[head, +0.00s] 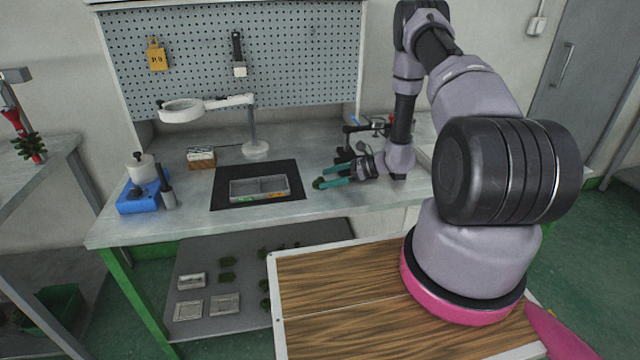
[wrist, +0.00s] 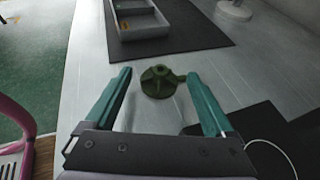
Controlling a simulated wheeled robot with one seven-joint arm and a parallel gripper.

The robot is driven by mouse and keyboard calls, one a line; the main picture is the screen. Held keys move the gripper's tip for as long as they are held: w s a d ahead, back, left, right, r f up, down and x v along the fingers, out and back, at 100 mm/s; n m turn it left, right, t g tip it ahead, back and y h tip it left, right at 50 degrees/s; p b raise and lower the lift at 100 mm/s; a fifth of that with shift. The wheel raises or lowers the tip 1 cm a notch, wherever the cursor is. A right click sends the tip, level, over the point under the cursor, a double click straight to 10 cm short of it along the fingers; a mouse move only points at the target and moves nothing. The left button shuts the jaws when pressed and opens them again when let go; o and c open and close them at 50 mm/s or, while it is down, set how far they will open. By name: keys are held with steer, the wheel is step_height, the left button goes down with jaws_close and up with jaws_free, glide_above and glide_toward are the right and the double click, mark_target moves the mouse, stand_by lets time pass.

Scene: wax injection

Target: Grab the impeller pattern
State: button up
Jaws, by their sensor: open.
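The impeller pattern is a small dark green finned wax piece (wrist: 158,82). In the wrist view it rests on the metal bench, just ahead of and between my fingertips. In the head view it (head: 319,184) sits at the fingertips, right of the black mat. My gripper (wrist: 160,88) has two teal fingers spread apart, one on each side of the pattern. In the head view my gripper (head: 328,179) reaches low over the bench from the right.
A grey divided tray (head: 259,188) lies on the black mat (head: 228,200). A magnifier lamp (head: 254,146), a blue wax pot unit (head: 140,195) and a small block (head: 201,158) stand further left. Several green pieces and moulds lie on the lower shelf (head: 220,330).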

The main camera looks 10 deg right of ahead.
steer(key=shift+x, duration=0.85)
steer(key=shift+d, duration=0.1)
steer(key=c, duration=1.4)
